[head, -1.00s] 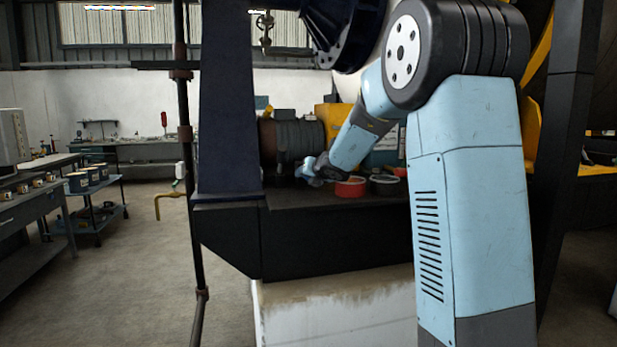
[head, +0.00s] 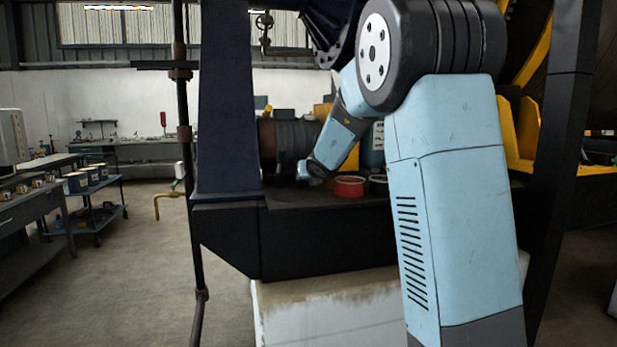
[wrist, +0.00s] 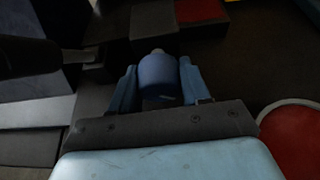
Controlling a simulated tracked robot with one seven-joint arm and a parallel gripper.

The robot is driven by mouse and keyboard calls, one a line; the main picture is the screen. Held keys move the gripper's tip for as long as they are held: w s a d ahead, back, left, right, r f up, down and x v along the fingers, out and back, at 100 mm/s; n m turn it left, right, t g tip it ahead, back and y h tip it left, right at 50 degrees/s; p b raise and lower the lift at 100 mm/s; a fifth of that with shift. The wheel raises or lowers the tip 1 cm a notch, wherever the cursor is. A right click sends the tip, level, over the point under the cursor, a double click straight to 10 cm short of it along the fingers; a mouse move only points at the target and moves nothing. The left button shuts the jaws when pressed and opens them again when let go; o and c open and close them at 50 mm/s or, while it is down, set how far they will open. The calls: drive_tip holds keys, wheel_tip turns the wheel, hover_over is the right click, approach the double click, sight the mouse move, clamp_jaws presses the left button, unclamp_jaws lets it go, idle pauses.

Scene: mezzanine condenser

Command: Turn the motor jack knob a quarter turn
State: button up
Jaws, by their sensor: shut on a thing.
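The motor jack knob (wrist: 158,78) is a blue, rounded knob in the wrist view. It sits between the two blue fingers of my gripper (wrist: 157,88), one finger on each side. My gripper is shut on it. A short pale tip shows at the knob's far end. In the head view my gripper (head: 312,170) reaches down beside the ribbed motor (head: 297,138) at the back of the dark platform. The knob is too small and too hidden there to make out.
A red round tin (head: 350,187) stands on the dark platform (head: 330,230) just right of my gripper; its red top also shows in the wrist view (wrist: 295,140). A dark blue column (head: 228,100) rises on the left. A thin pipe (head: 187,150) stands further left.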

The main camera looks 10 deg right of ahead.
drive_tip(key=shift+s+a+f+n+h, duration=0.1)
drive_tip(key=shift+f+n+h, duration=0.2)
drive_tip(key=shift+n+h, duration=1.1)
drive_tip(key=shift+n, duration=0.4)
drive_tip(key=shift+n+h, duration=0.3)
drive_tip(key=shift+n, duration=0.1)
drive_tip(key=shift+n+h, duration=0.4)
drive_tip(key=shift+n, duration=0.1)
drive_tip(key=o, duration=0.7)
drive_tip(key=shift+r, duration=0.25)
